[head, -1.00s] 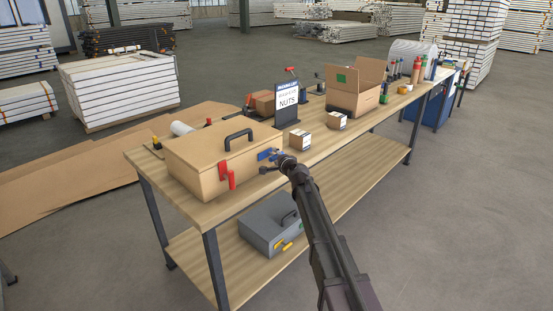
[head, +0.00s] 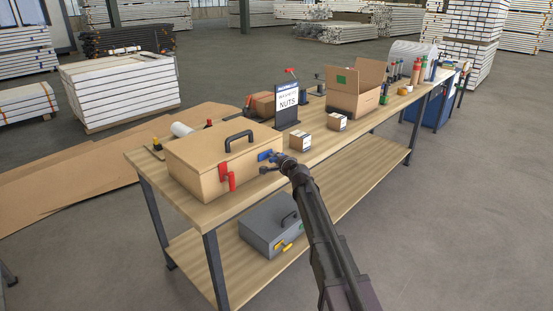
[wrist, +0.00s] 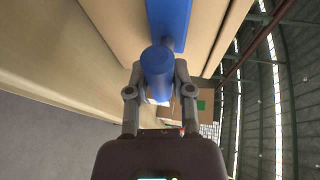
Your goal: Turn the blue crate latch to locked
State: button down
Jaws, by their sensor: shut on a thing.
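The tan wooden crate (head: 205,165) with a black handle on its lid stands at the near end of the workbench. My gripper (head: 279,162) is at the blue latch. In the wrist view my gripper (wrist: 157,92) has its two fingers on either side of the round end of the blue latch (wrist: 157,62), shut on it. A blue bar runs from that end along the crate wall. The fingertips are partly hidden behind the latch end.
A grey case (head: 270,228) sits on the lower shelf. The floor right of the bench is clear.

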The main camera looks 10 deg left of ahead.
jog(key=shift+w+r, duration=0.1)
jog(key=m+g+p, duration=0.2)
jog(key=m, duration=0.1)
jog(key=shift+r, duration=0.1)
jog(key=m+g+y+p, duration=0.1)
jog(key=m+g, duration=0.1)
jog(key=m, duration=0.1)
jog(key=shift+y+p, duration=0.3)
jog(key=shift+p, duration=0.05)
jog(key=m+g+y, duration=0.1)
jog(key=m+g, duration=0.1)
jog(key=m, duration=0.1)
jog(key=shift+f, duration=0.2)
jog(key=shift+m+g+y, duration=0.8)
jog(key=shift+m+g, duration=0.1)
jog(key=shift+m, duration=0.4)
jog(key=shift+c, duration=2.4)
grip_release()
